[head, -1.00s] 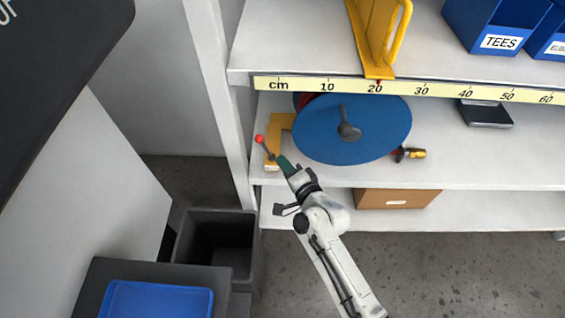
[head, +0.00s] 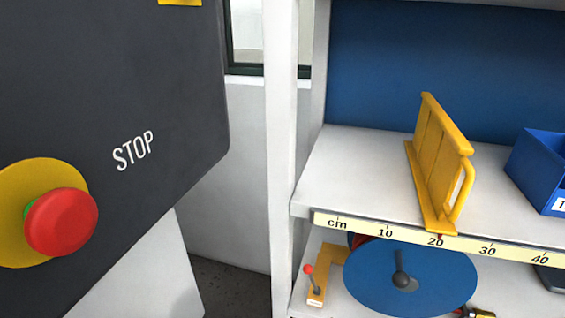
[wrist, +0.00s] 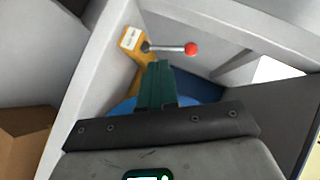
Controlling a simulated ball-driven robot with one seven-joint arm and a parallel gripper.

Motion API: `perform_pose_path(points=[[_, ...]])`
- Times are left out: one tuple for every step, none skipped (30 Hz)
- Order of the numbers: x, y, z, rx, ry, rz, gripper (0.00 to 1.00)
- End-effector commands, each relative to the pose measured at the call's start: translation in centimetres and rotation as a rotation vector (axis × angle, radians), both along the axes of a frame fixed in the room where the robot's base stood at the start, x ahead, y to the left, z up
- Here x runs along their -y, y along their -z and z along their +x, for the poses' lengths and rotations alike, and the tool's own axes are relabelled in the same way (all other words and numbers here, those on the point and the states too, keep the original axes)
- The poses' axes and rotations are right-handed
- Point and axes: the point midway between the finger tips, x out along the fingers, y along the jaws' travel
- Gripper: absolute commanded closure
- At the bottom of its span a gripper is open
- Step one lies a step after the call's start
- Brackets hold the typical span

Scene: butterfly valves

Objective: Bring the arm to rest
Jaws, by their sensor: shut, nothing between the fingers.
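My gripper (wrist: 157,72) shows in the wrist view with its green fingers shut and nothing between them. The head view does not show my arm. In the wrist view the fingers point toward a lever with a red ball knob (wrist: 191,48) on a yellow bracket (wrist: 131,40). I cannot tell the gap between fingertips and lever. In the head view the same red-knobbed lever (head: 308,270) stands on the lower shelf at the left, beside a large blue disc (head: 410,280) with a grey handle.
A dark panel (head: 150,60) with a red stop button (head: 60,222) fills the left of the head view. The shelf unit (head: 335,165) carries a yellow divider (head: 437,165), a blue bin (head: 540,170) and a centimetre scale (head: 385,232). A cardboard box (wrist: 22,140) shows in the wrist view.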

Motion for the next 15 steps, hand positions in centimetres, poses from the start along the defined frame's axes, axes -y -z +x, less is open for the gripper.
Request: perform_pose_path(points=[[0.5,0.5,-2.0,-0.046,-0.048,-0.081,1.00],[0.8,0.7,-3.1,-0.074,-0.079,-0.133,1.00],[1.3,1.1,-4.7,-0.115,-0.120,-0.202,1.00],[1.8,1.4,-5.9,-0.147,-0.149,-0.253,1.00],[2.2,1.6,-7.1,-0.179,-0.178,-0.303,1.00],[3.0,1.8,-8.9,-0.224,-0.217,-0.367,1.00],[3.6,2.0,-10.3,-0.261,-0.245,-0.414,1.00],[4.3,2.0,-11.7,-0.296,-0.273,-0.459,1.00],[5.2,2.0,-13.6,-0.346,-0.308,-0.520,1.00],[6.0,2.0,-15.1,-0.386,-0.335,-0.561,1.00],[6.8,1.9,-16.6,-0.426,-0.361,-0.602,1.00],[7.8,1.8,-18.7,-0.482,-0.396,-0.652,1.00],[8.5,1.5,-20.2,-0.523,-0.419,-0.687,1.00],[9.3,1.3,-21.6,-0.562,-0.441,-0.718,1.00],[10.2,0.9,-23.5,-0.614,-0.469,-0.754,1.00]])
